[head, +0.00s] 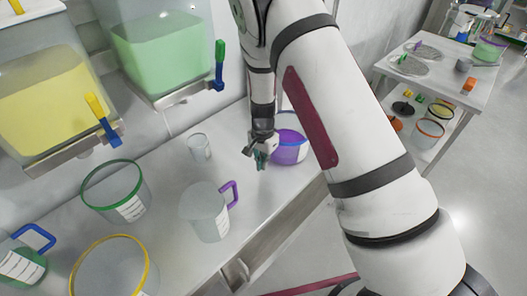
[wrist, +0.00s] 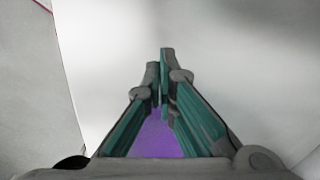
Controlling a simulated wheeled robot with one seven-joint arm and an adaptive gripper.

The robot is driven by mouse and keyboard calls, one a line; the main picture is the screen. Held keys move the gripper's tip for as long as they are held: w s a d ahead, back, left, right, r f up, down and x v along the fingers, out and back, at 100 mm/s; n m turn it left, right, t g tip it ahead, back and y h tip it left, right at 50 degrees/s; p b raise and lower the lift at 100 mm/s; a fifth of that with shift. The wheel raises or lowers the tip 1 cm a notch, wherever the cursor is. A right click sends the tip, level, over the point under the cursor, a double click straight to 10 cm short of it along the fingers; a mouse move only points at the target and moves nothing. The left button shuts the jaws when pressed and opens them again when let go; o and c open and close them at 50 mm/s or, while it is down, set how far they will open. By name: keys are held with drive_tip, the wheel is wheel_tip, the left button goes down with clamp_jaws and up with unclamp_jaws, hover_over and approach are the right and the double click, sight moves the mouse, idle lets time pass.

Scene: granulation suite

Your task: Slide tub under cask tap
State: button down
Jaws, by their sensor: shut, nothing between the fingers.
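A clear tub with purple contents (head: 289,147) stands at the far end of the bench, partly hidden by my arm. My gripper (head: 261,160) is beside its left side, fingers pointing down; I cannot tell whether they touch it. In the wrist view my gripper (wrist: 163,62) is shut and empty, with purple (wrist: 158,138) showing below the fingers. A green-rimmed tub (head: 116,193) and a yellow-rimmed tub (head: 112,268) stand nearer. Above are a cask of yellow liquid (head: 48,108) with a yellow-and-blue tap (head: 103,118) and a cask of green liquid (head: 160,50) with a green-and-blue tap (head: 218,68).
A clear jug with a purple handle (head: 207,212) and a small clear beaker (head: 200,147) stand on the bench. A jug with a blue handle (head: 22,262) is at the left. A side table (head: 440,78) with several items stands at the right.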

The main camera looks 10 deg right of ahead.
drive_tip(key=shift+w+d+f, duration=0.2)
drive_tip(key=shift+w+d, duration=1.1)
drive_tip(key=shift+d, duration=0.2)
drive_tip(key=w+d+b, duration=0.5)
drive_tip(key=w+d, duration=0.1)
drive_tip(key=d, duration=0.1)
drive_tip(key=w+d+b, duration=0.6)
drive_tip(key=d, duration=0.1)
drive_tip(key=w+d+b, duration=0.6)
drive_tip(key=d, duration=0.1)
drive_tip(key=shift+w+d, duration=0.1)
